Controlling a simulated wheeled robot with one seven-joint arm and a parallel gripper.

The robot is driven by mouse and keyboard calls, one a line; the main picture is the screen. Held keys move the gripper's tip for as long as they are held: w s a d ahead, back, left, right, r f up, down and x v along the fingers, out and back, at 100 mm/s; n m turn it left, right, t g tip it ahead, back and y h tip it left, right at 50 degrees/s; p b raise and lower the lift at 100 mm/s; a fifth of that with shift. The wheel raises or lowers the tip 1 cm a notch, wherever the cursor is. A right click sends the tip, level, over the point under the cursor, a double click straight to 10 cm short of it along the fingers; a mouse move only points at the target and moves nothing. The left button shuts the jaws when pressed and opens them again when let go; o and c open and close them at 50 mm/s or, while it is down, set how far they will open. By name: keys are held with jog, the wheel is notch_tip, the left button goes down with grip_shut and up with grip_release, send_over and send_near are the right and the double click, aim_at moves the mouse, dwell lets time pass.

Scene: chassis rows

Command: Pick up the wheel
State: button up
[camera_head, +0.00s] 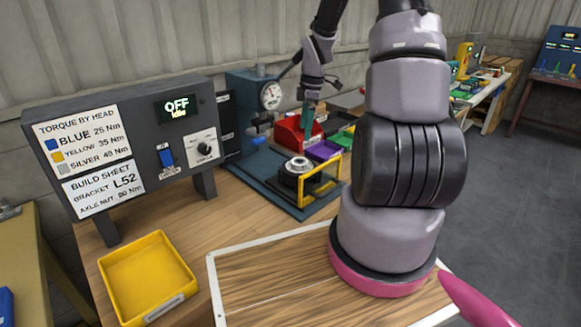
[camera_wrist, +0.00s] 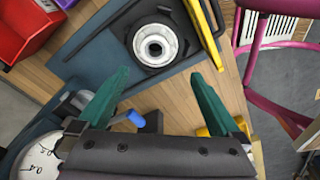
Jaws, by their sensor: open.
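In the wrist view the wheel (camera_wrist: 172,65) is at the top centre, hub facing the camera. My gripper (camera_head: 306,118) is above and behind the wheel in the head view, fingers pointing down. In the wrist view my gripper (camera_wrist: 162,78) has its two green fingers spread wide with nothing between them, and the wheel shows beyond the fingertips, apart from them.
A yellow guard bar (camera_head: 322,186) stands at the wheel's right side. A blue press with a dial gauge (camera_head: 271,95) stands behind. Red (camera_head: 296,134) and purple (camera_head: 323,150) bins are close by. A yellow tray (camera_head: 147,279) and a torque panel (camera_head: 130,145) are at left.

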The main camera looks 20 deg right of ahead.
send_over(299, 167)
jog(key=w+d, duration=0.2)
notch_tip(299, 167, down, 7)
jog(key=shift+n, duration=0.4)
jog(key=shift+w+a+f, duration=0.15)
jog(key=shift+w+f, duration=0.05)
jog(key=shift+f, duration=1.1)
jog(key=shift+w+a+f, duration=0.1)
jog(key=shift+w+f, duration=0.05)
jog(key=shift+f, duration=1.15)
jog(key=shift+c, duration=0.3)
grip_shut()
